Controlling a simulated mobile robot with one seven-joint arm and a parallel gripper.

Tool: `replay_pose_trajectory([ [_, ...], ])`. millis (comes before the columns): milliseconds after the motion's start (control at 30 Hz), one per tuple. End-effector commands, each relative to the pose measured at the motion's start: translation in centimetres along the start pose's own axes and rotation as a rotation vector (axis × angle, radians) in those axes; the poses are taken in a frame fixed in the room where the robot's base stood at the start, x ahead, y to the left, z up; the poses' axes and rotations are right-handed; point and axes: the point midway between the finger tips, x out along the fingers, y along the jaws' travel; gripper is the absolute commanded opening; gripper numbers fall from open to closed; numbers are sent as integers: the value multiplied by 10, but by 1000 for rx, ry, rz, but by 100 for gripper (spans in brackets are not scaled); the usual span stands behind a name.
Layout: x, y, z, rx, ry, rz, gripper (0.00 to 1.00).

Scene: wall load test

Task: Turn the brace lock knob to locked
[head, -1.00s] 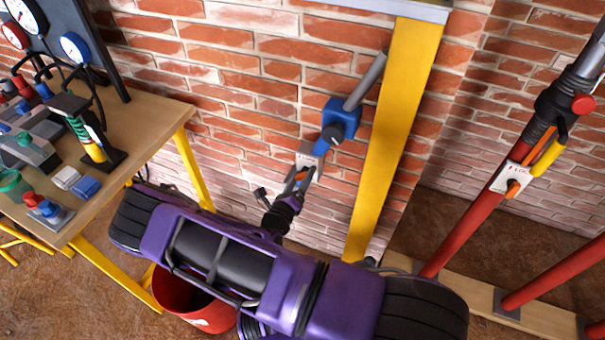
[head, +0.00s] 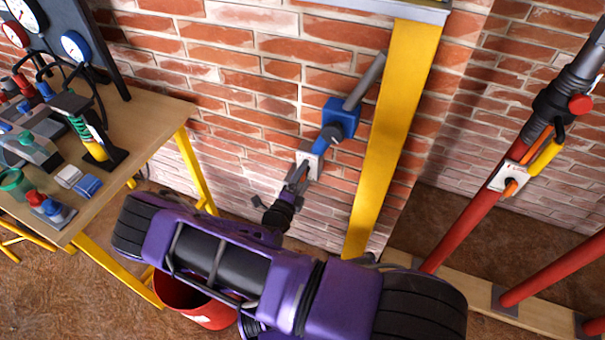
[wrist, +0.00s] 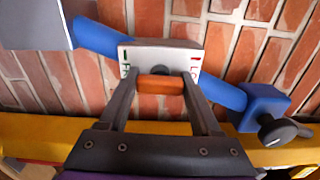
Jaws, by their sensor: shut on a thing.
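The blue diagonal brace (head: 328,142) runs along the brick wall and carries a white label plate (head: 309,158). In the wrist view the plate (wrist: 185,56) has a green mark at its left and a red mark at its right. The orange lock knob (wrist: 160,84) lies crosswise in front of the plate, below its middle. My gripper (wrist: 160,80) is shut on the knob, one finger at each end. The knob's exact setting cannot be told. In the head view my gripper (head: 298,180) reaches the plate from below and mostly hides the knob.
A yellow post (head: 392,130) stands close right of the brace. A cluttered workbench (head: 150,110) is left. A red bucket (head: 190,296) stands below. Red poles (head: 460,225) are right.

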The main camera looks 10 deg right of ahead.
Motion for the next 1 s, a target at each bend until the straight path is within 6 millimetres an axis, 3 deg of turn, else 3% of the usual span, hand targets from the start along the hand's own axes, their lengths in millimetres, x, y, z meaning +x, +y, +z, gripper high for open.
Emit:
replay_pose_trajectory([
  [633, 0, 0, 0, -58, -1, 1, 9],
  [667, 0, 0, 0, -58, -1, 1, 67],
  [833, 0, 0, 0, -57, -1, 1, 95],
  [1000, 0, 0, 0, -56, 0, 0, 95],
])
